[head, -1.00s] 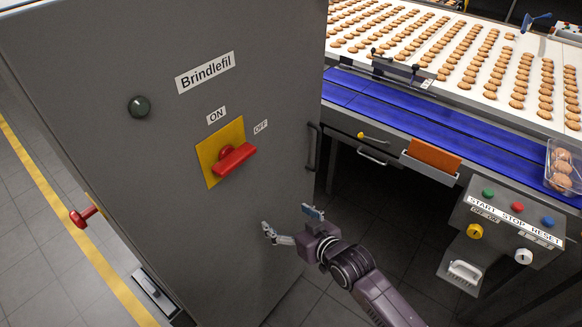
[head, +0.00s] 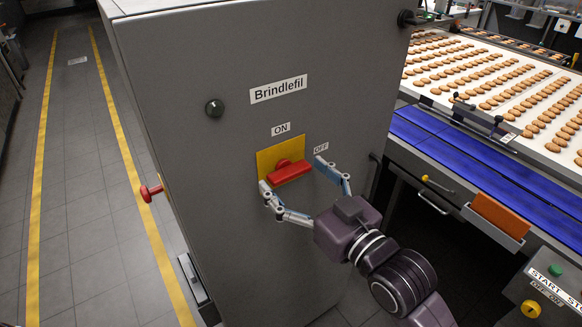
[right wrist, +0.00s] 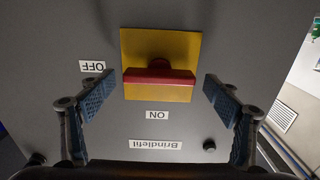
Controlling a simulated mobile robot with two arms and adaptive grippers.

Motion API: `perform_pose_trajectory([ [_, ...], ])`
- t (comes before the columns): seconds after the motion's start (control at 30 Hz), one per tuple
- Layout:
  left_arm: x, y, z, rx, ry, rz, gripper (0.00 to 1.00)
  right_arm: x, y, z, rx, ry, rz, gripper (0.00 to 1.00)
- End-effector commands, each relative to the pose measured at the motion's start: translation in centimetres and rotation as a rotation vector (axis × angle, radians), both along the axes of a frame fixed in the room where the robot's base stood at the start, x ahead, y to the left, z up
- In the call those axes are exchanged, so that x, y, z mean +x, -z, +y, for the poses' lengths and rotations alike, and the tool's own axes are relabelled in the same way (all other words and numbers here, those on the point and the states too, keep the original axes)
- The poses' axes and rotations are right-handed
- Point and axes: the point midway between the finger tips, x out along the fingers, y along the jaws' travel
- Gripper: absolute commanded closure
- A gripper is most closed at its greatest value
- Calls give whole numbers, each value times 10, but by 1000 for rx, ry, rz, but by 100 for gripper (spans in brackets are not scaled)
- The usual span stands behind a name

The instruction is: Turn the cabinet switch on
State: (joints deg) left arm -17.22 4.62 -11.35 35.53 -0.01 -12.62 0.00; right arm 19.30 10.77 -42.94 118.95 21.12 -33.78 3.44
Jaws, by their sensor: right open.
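The cabinet switch is a red handle (head: 289,173) on a yellow plate (head: 267,161), set on the front of the grey cabinet (head: 235,220). In the head view the handle points toward the right, nearer the OFF label (head: 321,148); the ON label (head: 281,129) is above the plate. My right gripper (head: 306,177) is open in front of the switch, one finger on each side of the handle. In the right wrist view the handle (right wrist: 158,77) lies between the open fingers (right wrist: 160,95), apart from both. My left gripper is not in view.
A dark round knob (head: 214,108) and a Brindlefil label (head: 278,90) are on the cabinet front. A blue conveyor (head: 480,165) and a biscuit belt (head: 490,85) stand at the right.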

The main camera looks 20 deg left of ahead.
Motion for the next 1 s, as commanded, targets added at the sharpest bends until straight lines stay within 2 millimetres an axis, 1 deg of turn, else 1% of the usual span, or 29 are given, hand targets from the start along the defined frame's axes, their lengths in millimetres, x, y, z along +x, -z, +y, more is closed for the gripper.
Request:
perform_pose_trajectory([
  [0.1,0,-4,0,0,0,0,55,8,-1,10,-1,1,-1,17],
  [0.2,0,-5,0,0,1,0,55,11,0,13,-1,1,0,17],
  [0.5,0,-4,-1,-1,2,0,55,12,1,15,-1,1,-1,19],
  [0.87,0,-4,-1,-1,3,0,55,12,1,15,-1,1,0,58],
  [1.0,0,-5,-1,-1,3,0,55,12,1,15,-3,1,-3,60],
])
